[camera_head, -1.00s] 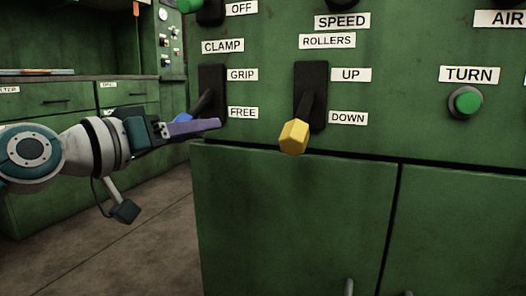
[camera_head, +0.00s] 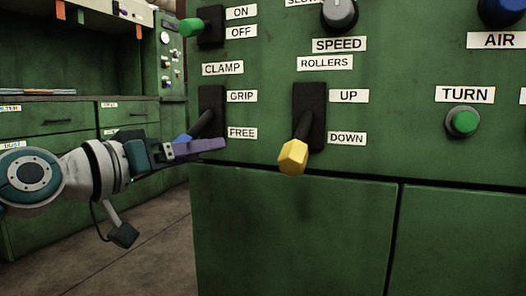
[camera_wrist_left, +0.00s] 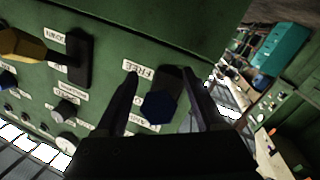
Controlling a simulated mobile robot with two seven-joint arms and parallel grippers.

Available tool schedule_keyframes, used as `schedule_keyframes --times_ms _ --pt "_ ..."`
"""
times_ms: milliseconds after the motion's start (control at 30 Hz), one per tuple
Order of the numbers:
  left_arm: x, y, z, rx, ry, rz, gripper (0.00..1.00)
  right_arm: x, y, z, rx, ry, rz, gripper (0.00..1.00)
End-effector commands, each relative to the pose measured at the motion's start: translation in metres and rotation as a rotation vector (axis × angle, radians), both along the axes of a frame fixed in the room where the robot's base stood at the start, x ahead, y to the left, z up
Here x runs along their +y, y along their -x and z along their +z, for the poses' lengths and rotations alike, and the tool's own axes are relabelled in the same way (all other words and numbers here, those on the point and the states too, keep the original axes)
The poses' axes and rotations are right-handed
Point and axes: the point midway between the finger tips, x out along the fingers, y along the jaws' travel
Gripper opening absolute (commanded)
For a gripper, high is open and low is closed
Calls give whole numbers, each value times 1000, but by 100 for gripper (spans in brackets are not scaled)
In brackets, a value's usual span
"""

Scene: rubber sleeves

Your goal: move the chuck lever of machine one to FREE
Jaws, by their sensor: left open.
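The CLAMP lever has a dark shaft (camera_head: 205,124) and a blue knob (camera_head: 182,138). Its slot plate (camera_head: 212,98) carries a GRIP label (camera_head: 242,96) above and a FREE label (camera_head: 242,133) below. The shaft slopes down and outward, toward the FREE side. My left gripper (camera_head: 207,146) is at the lever, its purple finger hiding part of the knob and the lower plate. In the left wrist view, the blue knob (camera_wrist_left: 158,107) lies between the two open fingers of my left gripper (camera_wrist_left: 160,76); contact cannot be told. My right gripper is not in view.
The ROLLERS lever with a yellow knob (camera_head: 293,157) projects to the right of the CLAMP lever. A green ON/OFF knob (camera_head: 191,27) is above, and a green TURN button (camera_head: 462,122) is farther right. Cabinet doors (camera_head: 290,235) lie below. Open floor (camera_head: 160,240) is at the left.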

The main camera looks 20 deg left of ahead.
Motion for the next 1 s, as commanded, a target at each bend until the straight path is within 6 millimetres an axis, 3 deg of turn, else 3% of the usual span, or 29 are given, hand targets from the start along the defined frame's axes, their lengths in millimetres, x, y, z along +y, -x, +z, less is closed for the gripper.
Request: schedule_keyframes --times_ms 233,700,1000 --pt "5 13 2 0 -1 2 71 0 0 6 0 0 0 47" --pt "28 83 0 4 -3 0 71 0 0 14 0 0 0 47" --pt "32 94 2 0 0 0 71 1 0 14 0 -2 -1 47"
